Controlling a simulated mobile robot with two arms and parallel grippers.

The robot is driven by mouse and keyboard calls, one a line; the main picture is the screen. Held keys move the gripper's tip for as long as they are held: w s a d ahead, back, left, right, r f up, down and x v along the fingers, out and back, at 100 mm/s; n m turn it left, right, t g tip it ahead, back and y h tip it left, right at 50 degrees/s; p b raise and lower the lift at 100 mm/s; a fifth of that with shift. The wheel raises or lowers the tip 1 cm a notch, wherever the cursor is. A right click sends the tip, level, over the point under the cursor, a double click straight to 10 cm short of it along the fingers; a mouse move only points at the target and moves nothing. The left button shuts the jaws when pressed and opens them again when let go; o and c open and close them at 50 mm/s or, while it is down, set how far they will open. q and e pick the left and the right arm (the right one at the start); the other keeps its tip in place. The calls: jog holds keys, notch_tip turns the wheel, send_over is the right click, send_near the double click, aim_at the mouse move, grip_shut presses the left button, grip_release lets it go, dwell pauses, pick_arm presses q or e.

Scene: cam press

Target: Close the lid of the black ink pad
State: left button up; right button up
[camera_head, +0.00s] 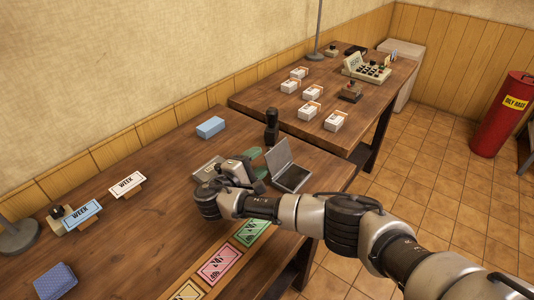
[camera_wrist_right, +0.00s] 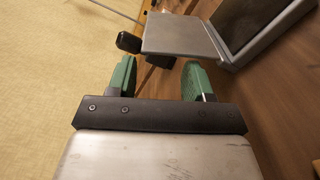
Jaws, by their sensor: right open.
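The black ink pad (camera_head: 291,178) sits open near the right edge of the near table, a grey case with a dark pad inside. Its grey lid (camera_head: 277,156) stands raised on the left side. In the right wrist view the lid (camera_wrist_right: 182,34) lies just ahead of the fingertips, with the dark pad (camera_wrist_right: 245,22) to its right. My right gripper (camera_head: 261,164) is open, its green fingers spread and nothing between them. It is just left of the lid; I cannot tell whether it touches. My left gripper is not in view.
A black stamp (camera_head: 271,126) stands behind the ink pad. A grey flat case (camera_head: 207,169) lies left of my right gripper. A blue block (camera_head: 210,127) and ticket cards (camera_head: 217,264) are on the table. A second table (camera_head: 270,100) stands behind.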

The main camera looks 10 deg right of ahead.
aim_at(275, 157)
jog(key=shift+x, duration=2.15)
jog(key=shift+c, duration=0.4)
grip_shut()
